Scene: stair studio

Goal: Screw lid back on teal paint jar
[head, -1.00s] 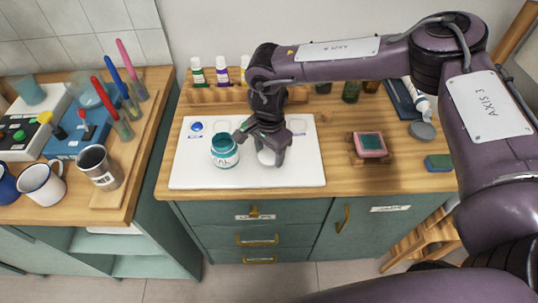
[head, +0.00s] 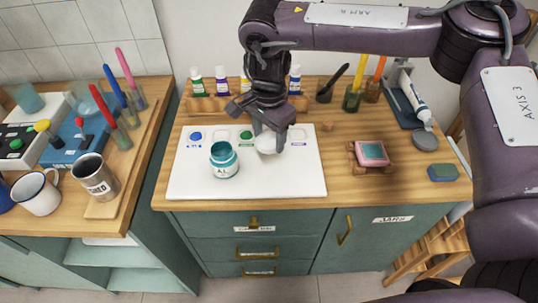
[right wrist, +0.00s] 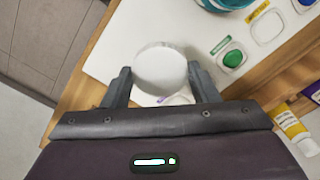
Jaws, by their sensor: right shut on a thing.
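The teal paint jar (head: 224,161) stands upright and open on the white board, teal paint showing at its mouth. Part of it shows at the top of the right wrist view (right wrist: 226,3). My right gripper (head: 268,137) is shut on the round white lid (right wrist: 161,70), with one finger on each side of it. In the head view the lid (head: 266,146) is just right of the jar, apart from it. It looks close above the board; the exact gap I cannot tell. My left gripper is not in view.
The white board (head: 300,181) carries paint dabs, including a green one (right wrist: 232,58). Paint bottles (head: 222,82) stand in a rack behind. A pink-and-teal sponge block (head: 371,153) is to the right. Mugs (head: 36,192) stand on the left counter. The board's front is clear.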

